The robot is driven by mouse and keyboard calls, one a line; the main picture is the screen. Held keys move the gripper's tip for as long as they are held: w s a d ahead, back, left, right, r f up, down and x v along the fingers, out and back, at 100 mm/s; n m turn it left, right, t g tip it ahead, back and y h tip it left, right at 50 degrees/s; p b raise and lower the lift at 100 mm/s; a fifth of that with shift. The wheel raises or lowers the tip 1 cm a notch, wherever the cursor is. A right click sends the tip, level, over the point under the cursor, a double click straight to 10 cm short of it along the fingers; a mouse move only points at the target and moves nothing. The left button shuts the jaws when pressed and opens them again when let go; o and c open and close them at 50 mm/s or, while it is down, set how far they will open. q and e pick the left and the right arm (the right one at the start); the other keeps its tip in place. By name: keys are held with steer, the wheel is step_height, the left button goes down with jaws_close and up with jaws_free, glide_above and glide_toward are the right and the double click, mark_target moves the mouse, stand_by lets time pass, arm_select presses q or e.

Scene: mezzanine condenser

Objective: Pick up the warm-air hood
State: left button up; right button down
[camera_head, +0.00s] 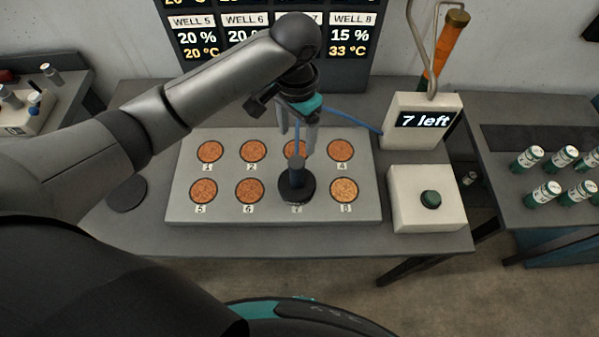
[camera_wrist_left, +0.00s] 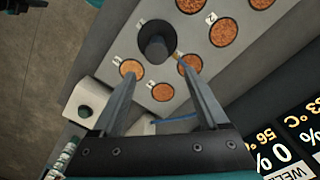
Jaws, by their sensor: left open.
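The warm-air hood (camera_head: 296,189) is a dark round cap with an upright grey handle, joined to a blue cord. It sits over well 7 in the front row of the grey well block (camera_head: 270,219). In the left wrist view the hood (camera_wrist_left: 157,42) appears beyond the fingertips, roughly centred between them. My left gripper (camera_head: 297,138) is open and empty, pointing down just above and slightly behind the handle. Both fingers also show in the left wrist view (camera_wrist_left: 158,68).
A white box reading "7 left" (camera_head: 424,121) stands behind right, with the blue cord running to it. A box with a green button (camera_head: 429,201) is at the right. A board of well readings (camera_head: 262,60) stands behind. Several capped vials (camera_head: 543,193) are on the right table.

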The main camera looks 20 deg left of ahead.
mark_target(297, 160)
arm_select(q)
steer(key=f, duration=0.4)
steer(key=shift+s, duration=0.2)
step_height(297, 160, down, 5)
steer(key=shift+r, duration=0.2)
steer(key=shift+f, duration=0.2)
steer(key=f, duration=0.4)
steer(key=shift+s+f+b, duration=0.2)
steer(key=shift+s+b, duration=0.1)
steer(key=shift+d+f, duration=0.1)
steer(key=shift+f, duration=0.15)
arm_select(e)
steer(key=shift+s+f, duration=0.2)
steer(key=shift+s, duration=0.25)
steer(key=shift+s+f, duration=0.2)
steer(key=shift+s, duration=0.25)
arm_select(q)
steer(key=shift+c, duration=0.3)
steer(key=shift+c, duration=0.7)
jaws_close()
arm_select(e)
steer(key=shift+s, duration=0.1)
